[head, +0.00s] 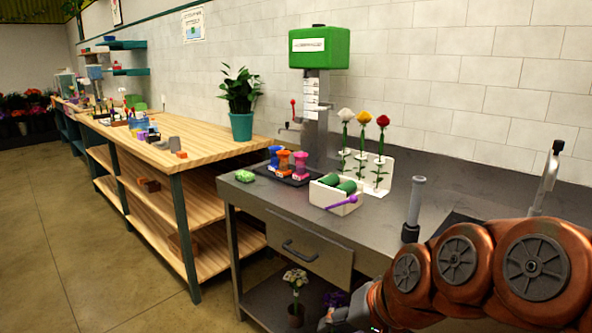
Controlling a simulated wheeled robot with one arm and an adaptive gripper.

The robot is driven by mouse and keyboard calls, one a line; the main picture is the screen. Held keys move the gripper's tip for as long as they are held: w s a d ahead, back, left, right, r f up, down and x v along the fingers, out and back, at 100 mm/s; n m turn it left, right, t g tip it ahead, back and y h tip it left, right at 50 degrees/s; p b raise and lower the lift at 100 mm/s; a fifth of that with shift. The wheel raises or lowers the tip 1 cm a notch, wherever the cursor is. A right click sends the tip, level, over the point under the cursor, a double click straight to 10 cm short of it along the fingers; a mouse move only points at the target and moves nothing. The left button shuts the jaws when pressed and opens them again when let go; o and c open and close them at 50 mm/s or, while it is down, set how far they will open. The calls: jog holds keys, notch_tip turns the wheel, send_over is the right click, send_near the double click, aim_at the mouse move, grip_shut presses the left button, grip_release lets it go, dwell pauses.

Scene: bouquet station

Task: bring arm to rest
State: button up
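My copper-coloured arm is folded across the lower right of the head view, in front of the grey metal workbench (420,215). Its far end bends down at the bottom edge, beside the bench's drawer (300,252). Only a small part of what seems to be my gripper (345,318) shows there, cut off by the frame. Its fingers cannot be made out, so I cannot tell whether it is open or holds anything.
On the bench are a green-topped press (320,48), three flowers in a white stand (388,178), a white box (325,198) with green rolls, coloured cups (284,160) and a grey post (414,205). A wooden table (200,140) stands left; the floor (90,265) is clear.

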jog(key=s+d+f+n+g+h, duration=0.2)
jog(key=s+d+f+g, duration=0.25)
jog(key=s, duration=0.55)
jog(key=s+d+f+n+g+h, duration=0.1)
jog(key=s+d+f+g+h, duration=0.2)
jog(key=s+d+f, duration=0.5)
notch_tip(320, 180, up, 16)
jog(key=a+p, duration=0.2)
jog(key=p, duration=1.1)
jog(key=shift+s+t, duration=0.3)
jog(key=shift+t, duration=0.15)
